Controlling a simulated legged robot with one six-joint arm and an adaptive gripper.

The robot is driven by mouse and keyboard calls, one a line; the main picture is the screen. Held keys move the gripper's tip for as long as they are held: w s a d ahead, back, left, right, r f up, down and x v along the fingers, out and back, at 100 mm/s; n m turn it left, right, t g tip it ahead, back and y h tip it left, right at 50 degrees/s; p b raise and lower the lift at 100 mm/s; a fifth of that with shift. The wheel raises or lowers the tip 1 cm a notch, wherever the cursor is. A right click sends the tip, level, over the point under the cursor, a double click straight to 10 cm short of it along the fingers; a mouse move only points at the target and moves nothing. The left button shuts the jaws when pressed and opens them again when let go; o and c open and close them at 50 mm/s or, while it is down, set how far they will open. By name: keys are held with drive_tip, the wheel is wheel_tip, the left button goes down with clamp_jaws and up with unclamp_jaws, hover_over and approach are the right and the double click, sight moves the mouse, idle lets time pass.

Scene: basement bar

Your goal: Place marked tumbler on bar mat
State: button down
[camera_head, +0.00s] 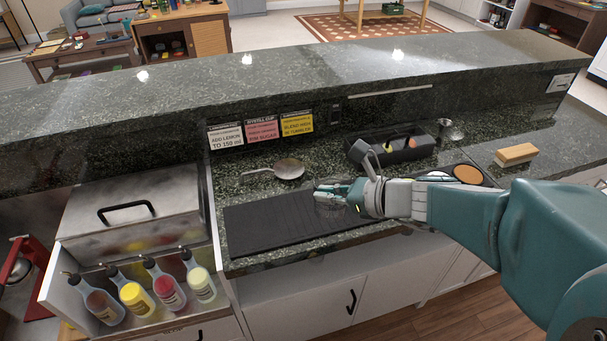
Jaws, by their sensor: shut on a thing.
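The black bar mat (262,226) lies flat on the dark stone counter, in front of the signs. My gripper (333,192) reaches in from the right over the mat's right part. It is shut on a clear glass tumbler (328,205), which shows only faintly against the dark mat. I cannot make out a mark on the tumbler. I cannot tell whether its base touches the mat or hangs just above it.
A round metal strainer (289,168) lies behind the mat. A dark caddy (405,148), a metal jigger (448,129) and a wooden brush (516,155) stand to the right. Several bottles (166,285) stand in a rack at left. The mat's left part is clear.

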drive_tip(key=shift+w+a+f, duration=0.75)
drive_tip(key=shift+w+f, duration=0.8)
drive_tip(key=shift+f, duration=0.35)
drive_tip(key=shift+w+a+f, duration=0.8)
drive_tip(key=shift+w+f, duration=0.7)
drive_tip(key=shift+f, duration=0.35)
drive_tip(key=shift+w+a+f, duration=0.75)
drive_tip(key=shift+w+f, duration=0.8)
drive_tip(key=shift+f, duration=0.35)
drive_tip(key=c, duration=0.8)
unclamp_jaws()
drive_tip(key=shift+f, duration=0.1)
